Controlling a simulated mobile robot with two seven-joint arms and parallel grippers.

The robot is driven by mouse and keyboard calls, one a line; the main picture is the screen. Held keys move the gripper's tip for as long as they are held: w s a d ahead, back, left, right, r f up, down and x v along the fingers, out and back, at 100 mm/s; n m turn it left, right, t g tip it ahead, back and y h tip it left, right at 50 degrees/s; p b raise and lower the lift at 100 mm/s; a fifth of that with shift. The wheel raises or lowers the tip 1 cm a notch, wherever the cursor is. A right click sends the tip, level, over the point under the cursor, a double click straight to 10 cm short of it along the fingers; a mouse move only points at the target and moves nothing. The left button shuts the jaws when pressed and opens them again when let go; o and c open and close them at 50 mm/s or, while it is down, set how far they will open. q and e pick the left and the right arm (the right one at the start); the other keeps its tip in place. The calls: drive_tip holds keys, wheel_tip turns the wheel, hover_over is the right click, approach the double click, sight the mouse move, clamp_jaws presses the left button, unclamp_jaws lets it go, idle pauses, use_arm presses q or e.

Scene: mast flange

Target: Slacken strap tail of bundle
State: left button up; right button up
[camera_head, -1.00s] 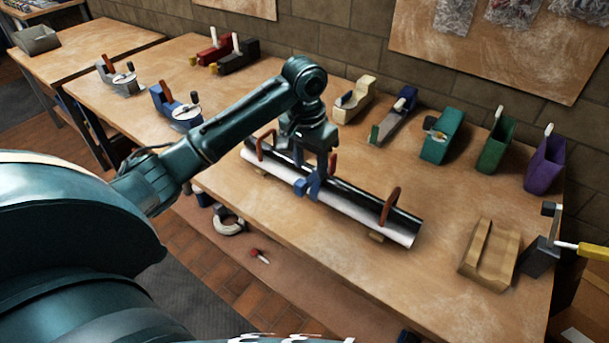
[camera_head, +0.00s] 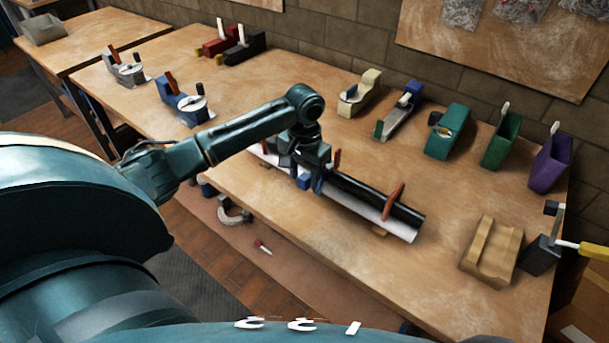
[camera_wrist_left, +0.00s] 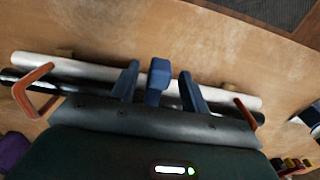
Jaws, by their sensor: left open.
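The bundle lies on the bench in the head view, with a black tube (camera_head: 362,194) beside a white one (camera_head: 391,230). Orange-brown loops (camera_head: 393,201) stand near its ends; the far one is largely hidden by my arm. A blue strap piece (camera_head: 303,181) sits at its middle. My left gripper (camera_head: 311,183) is low over that middle, pointing down. In the left wrist view, its two open fingers (camera_wrist_left: 160,92) stand on either side of the blue piece (camera_wrist_left: 159,76), with gaps visible. I cannot tell a strap tail apart from this blue piece. My right gripper is not in view.
Tape dispensers, including a teal one (camera_head: 447,132), and green (camera_head: 501,139) and purple (camera_head: 551,160) holders line the back of the bench. A wooden cradle (camera_head: 491,251) stands at the right. A clamp (camera_head: 233,212) lies below the front edge.

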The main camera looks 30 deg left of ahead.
use_arm(q)
drive_tip(key=shift+f, duration=0.45)
clamp_jaws()
idle(0.4)
